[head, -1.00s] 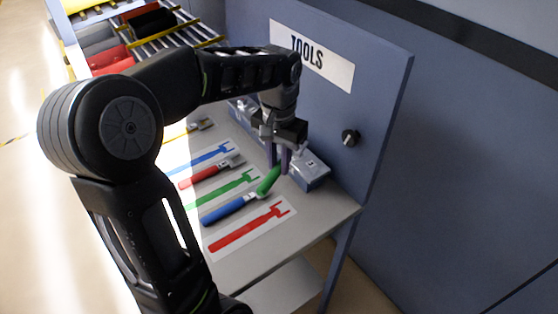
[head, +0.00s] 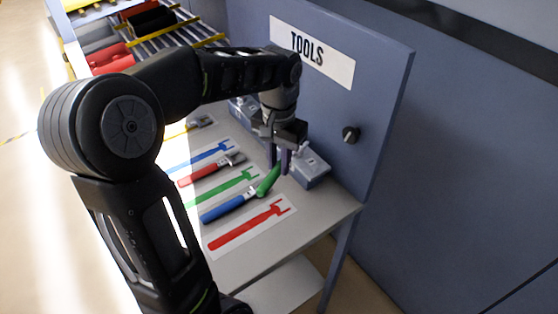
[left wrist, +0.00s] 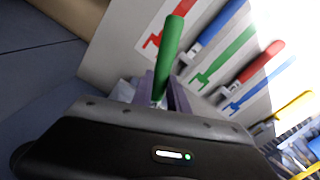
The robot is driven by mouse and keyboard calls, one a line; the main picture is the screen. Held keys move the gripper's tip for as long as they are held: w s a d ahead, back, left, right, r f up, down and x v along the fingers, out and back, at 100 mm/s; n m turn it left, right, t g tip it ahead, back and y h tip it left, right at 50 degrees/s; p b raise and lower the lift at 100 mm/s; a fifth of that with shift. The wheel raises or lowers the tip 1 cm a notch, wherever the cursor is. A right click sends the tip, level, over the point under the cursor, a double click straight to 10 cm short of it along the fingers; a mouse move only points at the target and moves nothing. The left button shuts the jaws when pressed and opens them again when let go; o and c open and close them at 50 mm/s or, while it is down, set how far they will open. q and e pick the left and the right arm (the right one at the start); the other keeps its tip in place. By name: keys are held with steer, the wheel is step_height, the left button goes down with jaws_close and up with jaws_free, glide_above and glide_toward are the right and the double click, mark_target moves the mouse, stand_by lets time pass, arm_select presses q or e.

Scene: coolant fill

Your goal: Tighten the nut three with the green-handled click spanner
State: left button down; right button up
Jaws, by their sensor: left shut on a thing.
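The green-handled click spanner (head: 268,180) is in my left gripper (head: 279,163), over the back of the tool bench in the head view. In the left wrist view its green handle (left wrist: 169,46) sticks out beyond the fingers (left wrist: 160,90), which are shut on it. The spanner's head is mostly hidden by the gripper. The blue-handled spanner (head: 226,207) and the red-handled spanner (head: 203,174) lie on the bench, beside the printed outlines. My right gripper is not in view. Nut three is not seen in these frames.
The bench (head: 250,272) has a blue back panel with a TOOLS sign (head: 312,54) and a black knob (head: 350,134). Grey-blue boxes (head: 311,170) stand along the panel. A red outline (head: 248,227) lies bare at the front. Coloured bins (head: 108,55) stand at the far left.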

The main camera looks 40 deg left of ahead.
arm_select(q)
steer(key=shift+f+b, duration=0.65)
steer(key=shift+f, duration=0.35)
steer(key=shift+a+m, duration=0.65)
steer(key=shift+m, duration=0.15)
steer(key=shift+a+p, duration=0.15)
steer(key=shift+p, duration=0.15)
steer(key=shift+a+m, duration=0.55)
steer(key=shift+m, duration=0.25)
